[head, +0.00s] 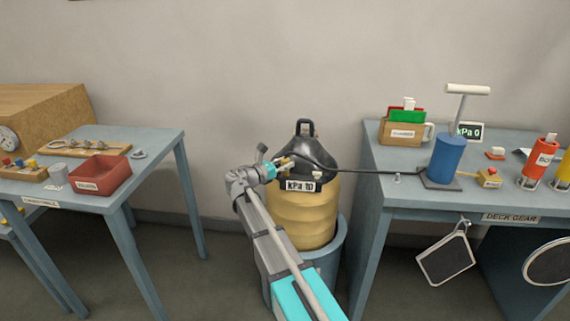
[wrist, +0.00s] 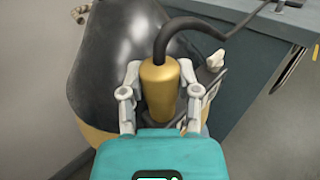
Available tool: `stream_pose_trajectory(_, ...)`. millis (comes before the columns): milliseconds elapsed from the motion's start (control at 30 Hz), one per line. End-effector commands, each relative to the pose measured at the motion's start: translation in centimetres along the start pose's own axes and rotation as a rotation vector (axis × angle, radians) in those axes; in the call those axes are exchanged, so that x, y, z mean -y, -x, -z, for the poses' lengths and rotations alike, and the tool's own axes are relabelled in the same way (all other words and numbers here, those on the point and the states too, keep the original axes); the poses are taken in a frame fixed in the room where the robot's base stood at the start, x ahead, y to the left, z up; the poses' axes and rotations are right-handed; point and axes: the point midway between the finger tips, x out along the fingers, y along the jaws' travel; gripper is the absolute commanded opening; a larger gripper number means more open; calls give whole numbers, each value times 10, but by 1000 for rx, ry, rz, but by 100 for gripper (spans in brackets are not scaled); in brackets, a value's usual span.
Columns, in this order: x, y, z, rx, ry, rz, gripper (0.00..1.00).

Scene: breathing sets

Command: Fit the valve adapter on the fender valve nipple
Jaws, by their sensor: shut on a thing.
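The fender (head: 315,215) is a yellow body with a black top and a loop handle, standing in a blue round holder (head: 330,262). Its black top also shows in the wrist view (wrist: 112,50). My gripper (head: 282,165) is in front of the black top. In the wrist view my gripper (wrist: 160,75) is shut on the brass valve adapter (wrist: 160,92), one finger on each side. A black hose (wrist: 180,24) leaves the adapter's end. A small pale part (wrist: 214,60) shows right of the fingers; I cannot tell whether it is the nipple. Contact between adapter and nipple is hidden.
The hose runs right to a blue pump (head: 447,158) on the right bench (head: 415,190). The left table (head: 150,150) holds a red bin (head: 100,176).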

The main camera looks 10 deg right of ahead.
Motion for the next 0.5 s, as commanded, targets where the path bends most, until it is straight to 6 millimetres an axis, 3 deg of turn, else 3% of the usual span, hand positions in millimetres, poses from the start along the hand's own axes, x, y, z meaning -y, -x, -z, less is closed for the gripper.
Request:
stream_pose_trajectory(200,0,0,6,1,0,0,0)
stream_pose_trajectory(233,0,0,5,1,0,0,44)
stream_pose_trajectory(433,0,0,4,0,0,0,81)
stream_pose_trajectory(500,0,0,4,0,0,0,82)
